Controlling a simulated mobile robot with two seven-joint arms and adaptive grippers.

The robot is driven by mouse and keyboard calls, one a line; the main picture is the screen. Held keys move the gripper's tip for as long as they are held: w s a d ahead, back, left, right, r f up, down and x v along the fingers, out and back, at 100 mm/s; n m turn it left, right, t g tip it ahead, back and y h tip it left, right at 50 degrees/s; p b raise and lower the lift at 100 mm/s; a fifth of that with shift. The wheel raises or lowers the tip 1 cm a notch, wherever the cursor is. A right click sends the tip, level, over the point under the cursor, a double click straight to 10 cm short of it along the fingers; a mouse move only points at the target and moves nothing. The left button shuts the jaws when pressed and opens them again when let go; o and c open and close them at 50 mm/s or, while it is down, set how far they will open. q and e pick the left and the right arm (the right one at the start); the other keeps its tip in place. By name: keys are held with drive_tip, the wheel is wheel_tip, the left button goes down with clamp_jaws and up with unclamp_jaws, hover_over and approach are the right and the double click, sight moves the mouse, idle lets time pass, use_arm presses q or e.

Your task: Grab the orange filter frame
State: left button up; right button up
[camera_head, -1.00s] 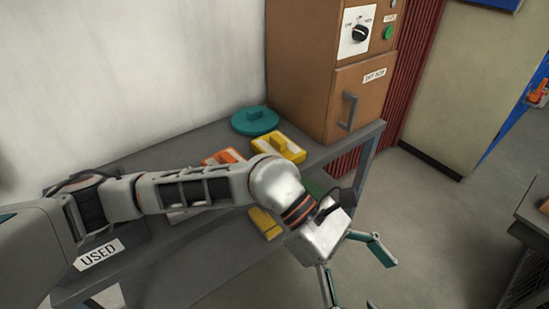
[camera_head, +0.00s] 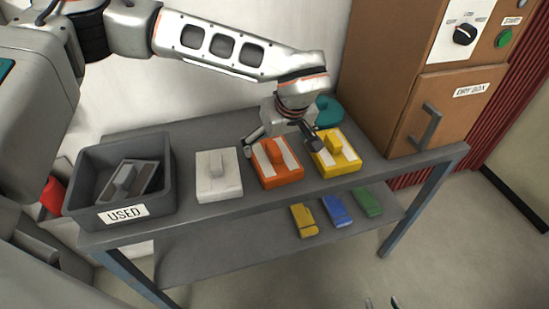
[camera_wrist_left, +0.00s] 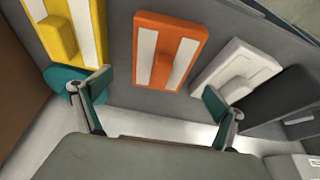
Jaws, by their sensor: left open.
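The orange filter frame (camera_head: 281,178) lies on the grey table between a white frame (camera_head: 219,187) and a yellow frame (camera_head: 337,166). It has two white panels and an orange raised handle in the middle. In the left wrist view the orange frame (camera_wrist_left: 170,48) is ahead of the fingers, near the upper middle. My left gripper (camera_head: 281,140) is open and empty, above and just behind the orange frame, its fingers apart (camera_wrist_left: 156,92). Two small tips, seemingly of my right gripper (camera_head: 382,303), show at the bottom edge; most of it is out of view.
A grey bin marked USED (camera_head: 85,207) holds a grey frame (camera_head: 128,181) at the table's left. A teal round thing (camera_head: 328,110) lies behind the yellow frame. A brown dry box (camera_head: 455,108) stands at the right. Yellow, blue and green blocks (camera_head: 336,212) lie on the lower shelf.

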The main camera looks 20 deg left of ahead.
sight(276, 150)
use_arm(q)
drive_tip(key=x, duration=0.6)
drive_tip(key=shift+s+f, duration=0.1)
drive_tip(key=shift+s, duration=0.15)
drive_tip(key=shift+d, duration=0.1)
drive_tip(key=c, duration=1.4)
drive_tip(key=shift+c, duration=0.2)
